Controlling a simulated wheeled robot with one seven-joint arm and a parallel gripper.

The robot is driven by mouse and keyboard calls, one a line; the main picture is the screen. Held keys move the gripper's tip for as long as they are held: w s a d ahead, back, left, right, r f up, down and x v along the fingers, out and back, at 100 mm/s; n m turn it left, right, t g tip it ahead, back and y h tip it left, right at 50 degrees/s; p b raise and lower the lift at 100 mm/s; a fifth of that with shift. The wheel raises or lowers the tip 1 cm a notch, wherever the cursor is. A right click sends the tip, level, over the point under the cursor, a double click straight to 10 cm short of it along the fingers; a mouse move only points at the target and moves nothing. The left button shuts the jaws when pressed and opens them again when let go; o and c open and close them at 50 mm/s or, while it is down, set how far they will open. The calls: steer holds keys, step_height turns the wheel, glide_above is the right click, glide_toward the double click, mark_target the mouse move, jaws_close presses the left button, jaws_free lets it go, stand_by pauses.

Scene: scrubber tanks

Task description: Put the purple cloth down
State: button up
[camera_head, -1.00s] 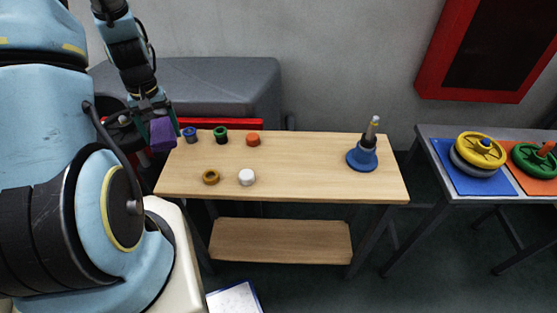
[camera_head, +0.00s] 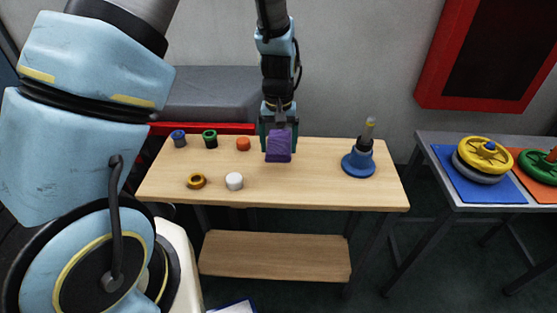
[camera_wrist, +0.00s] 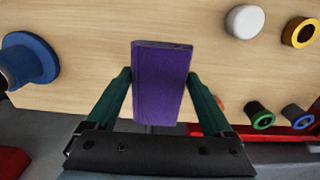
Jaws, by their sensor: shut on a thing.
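The purple cloth (camera_head: 279,146) looks like a folded block and is held in my gripper (camera_head: 279,133) over the wooden table (camera_head: 310,190), towards its back edge. In the wrist view the purple cloth (camera_wrist: 160,82) sits between the two green fingers of my gripper (camera_wrist: 160,90), which are shut on it. The table top (camera_wrist: 90,80) shows beyond it. I cannot tell the exact gap between cloth and table.
To the left stand blue (camera_head: 179,139), green (camera_head: 210,139) and orange (camera_head: 243,144) pieces, with a yellow ring (camera_head: 196,181) and a white piece (camera_head: 234,181) in front. A blue-based object (camera_head: 358,162) stands at right. The table's front middle is clear.

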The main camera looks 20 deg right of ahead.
mark_target(278, 168)
steer(key=shift+f+p, duration=0.5)
steer(key=shift+f, duration=2.35)
steer(key=shift+f, duration=0.1)
steer(key=o, duration=1.3)
steer(key=shift+o, duration=0.2)
step_height(278, 168, up, 12)
steer(key=shift+r+b, duration=0.15)
steer(key=shift+b, duration=1.1)
steer(key=s+a+r+n, duration=0.1)
steer(key=a+r+n, duration=0.1)
steer(key=a, duration=1.3)
steer(key=s+a+r+n+t, duration=0.1)
steer(key=a+r, duration=0.3)
steer(key=a, duration=1)
steer(key=shift+s+a+r+n+t, duration=0.25)
steer(key=shift+s+a+n+t, duration=0.05)
steer(key=shift+s+a+n, duration=0.1)
